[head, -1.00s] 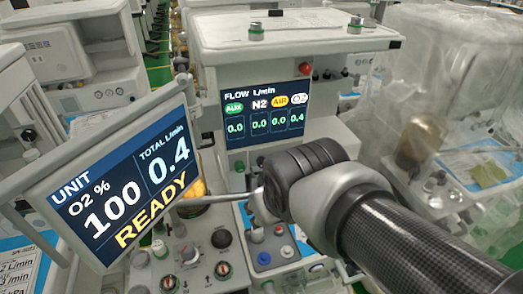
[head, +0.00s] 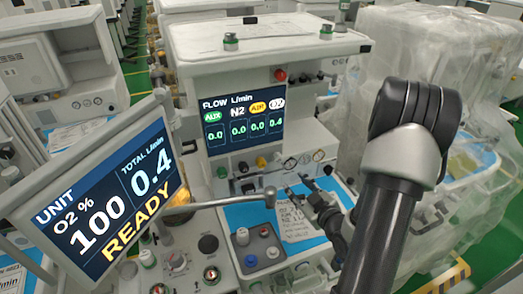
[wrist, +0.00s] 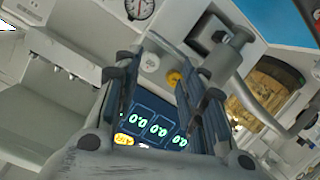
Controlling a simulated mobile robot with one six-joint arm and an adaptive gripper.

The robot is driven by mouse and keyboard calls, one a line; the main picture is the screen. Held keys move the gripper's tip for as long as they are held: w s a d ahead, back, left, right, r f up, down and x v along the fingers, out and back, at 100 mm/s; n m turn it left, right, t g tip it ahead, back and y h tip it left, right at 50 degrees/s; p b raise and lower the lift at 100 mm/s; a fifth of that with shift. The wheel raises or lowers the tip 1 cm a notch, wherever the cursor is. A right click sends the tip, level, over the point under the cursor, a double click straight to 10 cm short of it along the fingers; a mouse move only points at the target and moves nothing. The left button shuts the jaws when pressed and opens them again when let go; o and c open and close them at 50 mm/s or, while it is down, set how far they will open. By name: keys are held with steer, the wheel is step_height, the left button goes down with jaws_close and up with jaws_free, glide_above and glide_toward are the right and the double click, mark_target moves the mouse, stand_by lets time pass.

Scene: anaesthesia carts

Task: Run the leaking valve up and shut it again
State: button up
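The flow screen (head: 243,122) on the cart reads 0.0 for AUX, N2 and AIR, and 0.4 for O2. A row of small valve knobs sits below it: a green one (head: 222,172), a black one (head: 243,167) and a yellow one (head: 261,162). The yellow knob (wrist: 174,77) and a white knob (wrist: 150,62) beside it show between my fingers in the wrist view. My gripper (head: 303,192) is open and empty, in front of and lower right of the knobs, apart from them. The wrist view shows its two fingers (wrist: 155,85) spread.
The tilted unit screen (head: 105,190) reads O2 100, total 0.4, READY, at the left. A grey bar (head: 225,201) with a round end reaches across below the knobs. A small knob block (head: 258,248) stands below it. A plastic-covered cart (head: 400,50) is at the right.

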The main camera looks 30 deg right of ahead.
steer(key=s+a+m+t, duration=0.2)
steer(key=s+m+t, duration=0.1)
steer(key=s, duration=0.1)
steer(key=b, duration=0.8)
glide_toward(279, 161)
steer(key=shift+h, duration=0.4)
steer(key=b+x, duration=0.1)
steer(key=x, duration=0.3)
steer(key=b+x, duration=0.1)
steer(key=x, duration=0.4)
steer(key=shift+w+a+b, duration=0.2)
steer(key=shift+w+b, duration=0.05)
steer(key=shift+b, duration=0.1)
steer(key=shift+c, duration=0.4)
steer(key=c, duration=0.7)
